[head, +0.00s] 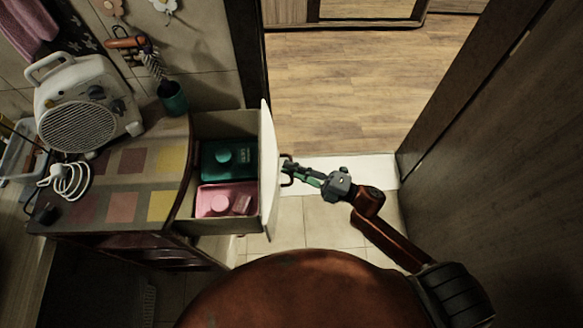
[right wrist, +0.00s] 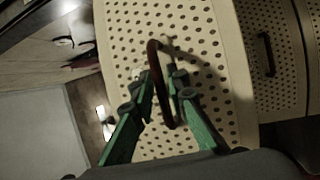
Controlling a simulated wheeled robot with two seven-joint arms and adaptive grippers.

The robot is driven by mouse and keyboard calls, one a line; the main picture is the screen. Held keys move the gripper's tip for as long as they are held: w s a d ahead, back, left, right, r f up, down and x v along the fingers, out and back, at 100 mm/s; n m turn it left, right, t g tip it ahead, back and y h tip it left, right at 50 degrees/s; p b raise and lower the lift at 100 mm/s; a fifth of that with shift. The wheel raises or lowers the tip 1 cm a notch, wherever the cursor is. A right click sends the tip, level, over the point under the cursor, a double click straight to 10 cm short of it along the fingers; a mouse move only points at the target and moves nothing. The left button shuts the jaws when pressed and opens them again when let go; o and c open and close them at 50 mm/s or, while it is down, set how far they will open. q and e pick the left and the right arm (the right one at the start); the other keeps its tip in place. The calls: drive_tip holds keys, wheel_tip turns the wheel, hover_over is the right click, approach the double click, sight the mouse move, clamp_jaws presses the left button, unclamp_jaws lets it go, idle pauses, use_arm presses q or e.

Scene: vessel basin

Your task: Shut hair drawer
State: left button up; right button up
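The hair drawer (head: 268,170) is pulled out from the cabinet, with its pale front facing right. Inside lie a dark teal box (head: 222,160) and a pink tray (head: 227,199). Its dark handle (head: 288,172) sticks out from the front. My right gripper (head: 292,168) is at this handle. In the right wrist view, the perforated drawer front (right wrist: 200,40) fills the middle, and the handle (right wrist: 158,75) passes between the green fingertips (right wrist: 160,80). The fingers look apart; firm contact with the handle cannot be made out. My left gripper is not in view.
A white fan heater (head: 85,110), a coiled white cable (head: 68,180) and a teal cup (head: 173,97) stand on the cabinet top (head: 125,160). A dark door or panel (head: 500,150) stands on the right. The tiled floor right of the drawer looks free.

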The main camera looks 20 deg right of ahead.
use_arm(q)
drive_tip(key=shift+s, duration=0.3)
use_arm(e)
clamp_jaws()
